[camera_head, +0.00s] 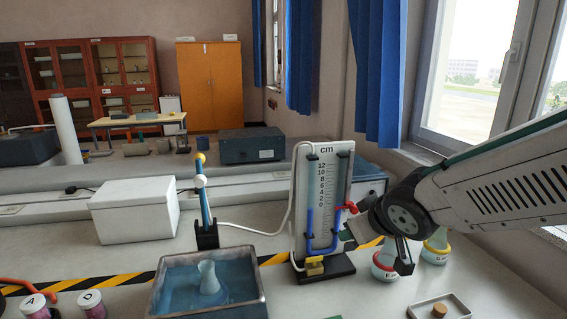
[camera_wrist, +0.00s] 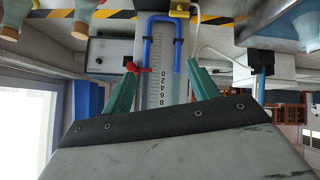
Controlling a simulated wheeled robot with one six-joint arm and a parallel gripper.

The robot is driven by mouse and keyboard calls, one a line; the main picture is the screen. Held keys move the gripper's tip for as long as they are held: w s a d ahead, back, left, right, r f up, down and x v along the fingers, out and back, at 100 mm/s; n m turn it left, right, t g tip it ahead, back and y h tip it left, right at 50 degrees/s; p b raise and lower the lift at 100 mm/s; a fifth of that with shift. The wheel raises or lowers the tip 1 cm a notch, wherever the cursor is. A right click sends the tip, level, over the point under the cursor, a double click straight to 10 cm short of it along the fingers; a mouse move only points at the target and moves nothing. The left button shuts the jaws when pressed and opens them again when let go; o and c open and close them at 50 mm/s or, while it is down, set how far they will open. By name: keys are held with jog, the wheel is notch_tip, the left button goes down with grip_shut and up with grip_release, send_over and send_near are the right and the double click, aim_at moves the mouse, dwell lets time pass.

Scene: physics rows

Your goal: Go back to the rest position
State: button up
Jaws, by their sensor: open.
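My gripper (camera_head: 377,250) hangs at the end of my arm, which reaches in from the right. It is just right of the manometer board (camera_head: 321,190) and in front of the cups by the window. In the wrist view my gripper's two teal fingers (camera_wrist: 161,70) stand apart with nothing held between them. The manometer (camera_wrist: 163,88) appears upside down beyond them, with its blue U-tube. Its red valve (camera_head: 350,207) shows close to one finger in the wrist view; I cannot tell whether they touch.
A metal basin (camera_head: 258,308) with blue water and a pale flask stands front left of the manometer. Cups (camera_head: 436,252) stand behind my gripper. A small tray (camera_head: 459,311) with a cork lies front right. A white box (camera_head: 132,211) and lidded jars are at the left.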

jog(key=s+d+r+m+g+h, duration=0.2)
jog(key=s+d+m+g+h, duration=0.15)
jog(key=s+d, duration=0.85)
jog(key=s+a+m+g+y, duration=0.1)
jog(key=s+g, duration=0.3)
jog(key=s, duration=0.9)
jog(key=shift+s+r+m+y, duration=0.25)
jog(key=shift+r+m+y, duration=0.1)
jog(key=shift+m, duration=0.3)
